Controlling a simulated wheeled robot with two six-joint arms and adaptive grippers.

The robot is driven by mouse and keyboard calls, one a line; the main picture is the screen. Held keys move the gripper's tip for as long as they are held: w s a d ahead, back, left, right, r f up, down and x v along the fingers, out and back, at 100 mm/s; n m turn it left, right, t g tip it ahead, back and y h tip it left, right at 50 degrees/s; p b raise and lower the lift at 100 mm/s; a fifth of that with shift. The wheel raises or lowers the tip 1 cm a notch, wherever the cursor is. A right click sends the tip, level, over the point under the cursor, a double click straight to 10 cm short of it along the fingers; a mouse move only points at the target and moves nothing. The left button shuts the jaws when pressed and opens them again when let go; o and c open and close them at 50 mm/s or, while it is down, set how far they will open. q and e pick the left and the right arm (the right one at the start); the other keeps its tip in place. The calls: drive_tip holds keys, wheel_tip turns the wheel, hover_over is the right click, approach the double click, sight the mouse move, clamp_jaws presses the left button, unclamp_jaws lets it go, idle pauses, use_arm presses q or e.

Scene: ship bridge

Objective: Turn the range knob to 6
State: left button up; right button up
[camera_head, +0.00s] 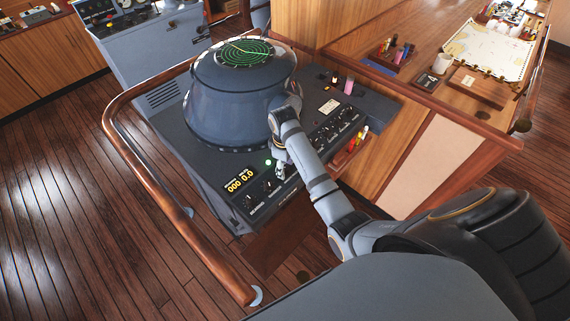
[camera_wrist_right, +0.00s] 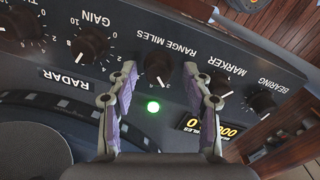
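The range knob (camera_wrist_right: 157,66) is a dark round knob under the upside-down RANGE MILES label in the right wrist view. It is on the sloped front panel of the grey radar console (camera_head: 205,165). Small white scale marks surround it, but I cannot read the pointer's setting. My right gripper (camera_wrist_right: 160,72) is open, with one finger on each side of the range knob. Gaps show between the fingers and the knob. In the head view my right gripper (camera_head: 282,163) is at the panel and my arm hides the range knob. My left gripper is not in view.
The marker knob (camera_wrist_right: 220,84) and bearing knob (camera_wrist_right: 262,102) are on one side, the gain knob (camera_wrist_right: 90,43) on the other. A green light (camera_wrist_right: 153,106) glows near the fingers. The radar hood (camera_head: 228,105) rises behind the panel. A wooden rail (camera_head: 120,140) surrounds the console's left.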

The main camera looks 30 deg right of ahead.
drive_tip(key=shift+c, duration=1.1)
drive_tip(key=shift+w, duration=0.1)
drive_tip(key=c, duration=0.5)
drive_tip(key=shift+c, duration=1.1)
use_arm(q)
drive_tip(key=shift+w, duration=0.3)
use_arm(e)
clamp_jaws()
drive_tip(key=m, duration=0.4)
drive_tip(key=shift+m, duration=2.3)
